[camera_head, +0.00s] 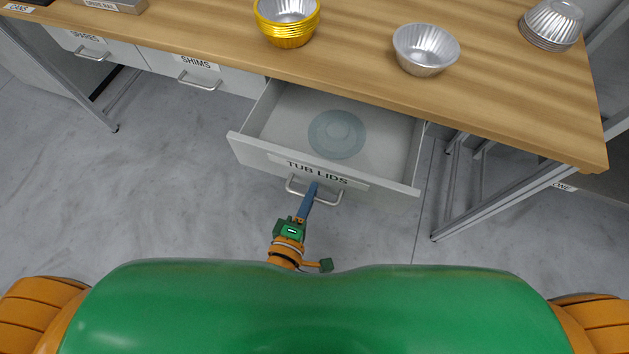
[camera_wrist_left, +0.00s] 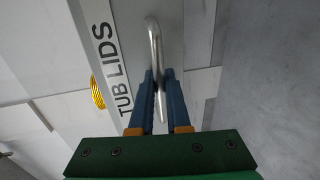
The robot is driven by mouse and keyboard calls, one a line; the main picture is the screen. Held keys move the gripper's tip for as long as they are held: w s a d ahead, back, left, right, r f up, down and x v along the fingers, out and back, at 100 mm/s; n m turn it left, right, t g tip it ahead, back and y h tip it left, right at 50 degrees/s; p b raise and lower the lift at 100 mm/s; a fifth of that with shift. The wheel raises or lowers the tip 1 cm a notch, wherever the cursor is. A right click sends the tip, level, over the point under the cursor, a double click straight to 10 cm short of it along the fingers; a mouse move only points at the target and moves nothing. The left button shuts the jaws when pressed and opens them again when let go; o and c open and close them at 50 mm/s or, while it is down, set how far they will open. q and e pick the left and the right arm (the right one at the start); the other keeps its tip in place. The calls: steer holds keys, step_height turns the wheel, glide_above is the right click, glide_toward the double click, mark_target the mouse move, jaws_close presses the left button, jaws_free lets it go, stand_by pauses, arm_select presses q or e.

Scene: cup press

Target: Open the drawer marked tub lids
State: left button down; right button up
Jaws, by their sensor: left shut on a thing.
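The drawer marked TUB LIDS (camera_head: 293,163) stands pulled out from under the table in the head view, its inside open to view. A round, see-through bluish lid (camera_head: 337,134) lies in it. The drawer's metal handle (camera_head: 331,200) sits on its front below the label. My left gripper (camera_head: 312,187) is shut on this handle. In the left wrist view, the blue fingers (camera_wrist_left: 159,80) stand on both sides of the handle bar (camera_wrist_left: 154,40), with the TUB LIDS label (camera_wrist_left: 112,55) to the left. My right gripper is not in view.
Closed drawers marked SPARES (camera_head: 88,45) and SHIMS (camera_head: 200,73) are to the left. On the wooden table (camera_head: 350,60) stand gold cups (camera_head: 287,25), a silver cup (camera_head: 426,50) and stacked silver cups (camera_head: 552,25). Table legs (camera_head: 500,205) stand to the right. The floor before the drawer is clear.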

arm_select(q)
steer(key=f+v, duration=0.1)
steer(key=v, duration=0.6)
steer(key=shift+s+f, duration=0.3)
steer(key=shift+s, duration=0.2)
steer(key=shift+a, duration=0.15)
steer(key=c, duration=0.9)
jaws_free()
steer(key=v, duration=0.7)
